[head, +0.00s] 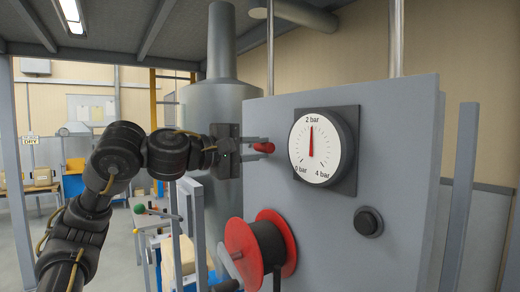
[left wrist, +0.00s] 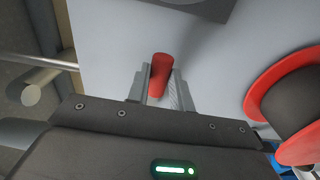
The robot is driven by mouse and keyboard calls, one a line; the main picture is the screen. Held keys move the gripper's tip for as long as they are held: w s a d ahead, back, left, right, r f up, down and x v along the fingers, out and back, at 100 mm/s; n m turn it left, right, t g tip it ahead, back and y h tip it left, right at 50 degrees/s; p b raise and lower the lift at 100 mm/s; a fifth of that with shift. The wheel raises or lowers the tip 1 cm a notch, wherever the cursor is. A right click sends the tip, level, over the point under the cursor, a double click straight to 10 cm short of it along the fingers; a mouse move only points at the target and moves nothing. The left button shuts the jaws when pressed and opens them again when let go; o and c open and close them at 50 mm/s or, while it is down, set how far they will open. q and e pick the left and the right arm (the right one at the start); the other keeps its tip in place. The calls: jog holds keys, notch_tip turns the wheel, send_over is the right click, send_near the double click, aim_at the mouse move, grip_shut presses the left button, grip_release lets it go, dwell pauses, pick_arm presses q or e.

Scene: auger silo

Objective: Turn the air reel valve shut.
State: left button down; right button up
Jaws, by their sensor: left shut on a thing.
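The red valve handle (head: 264,147) stands out from the grey panel, left of the pressure gauge. My left gripper (head: 258,147) is shut on it, with the fingers pointing at the panel. In the left wrist view the red handle (left wrist: 160,72) sits between the two fingers (left wrist: 160,88). The valve body behind the handle cannot be made out. The red air reel (head: 262,248) with a black drum is below on the same panel; it also shows at the right of the left wrist view (left wrist: 285,105). My right gripper is not in view.
The grey panel (head: 400,110) carries a round gauge (head: 321,146), its red needle near 2 bar, and a black knob (head: 368,221). A large grey silo (head: 220,105) stands behind my left arm. A cluttered table (head: 165,240) is lower left.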

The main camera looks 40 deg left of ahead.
pick_arm(q)
jog(key=c, duration=1.2)
grip_release()
jog(key=shift+f, duration=0.15)
jog(key=shift+c, duration=0.2)
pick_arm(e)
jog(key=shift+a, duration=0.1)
pick_arm(q)
jog(key=shift+s, duration=0.3)
jog(key=b+v, duration=0.1)
jog(key=v, duration=0.9)
jog(key=shift+b, duration=0.35)
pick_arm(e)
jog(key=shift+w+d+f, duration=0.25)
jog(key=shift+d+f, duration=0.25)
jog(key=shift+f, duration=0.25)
pick_arm(q)
jog(key=shift+s, duration=0.1)
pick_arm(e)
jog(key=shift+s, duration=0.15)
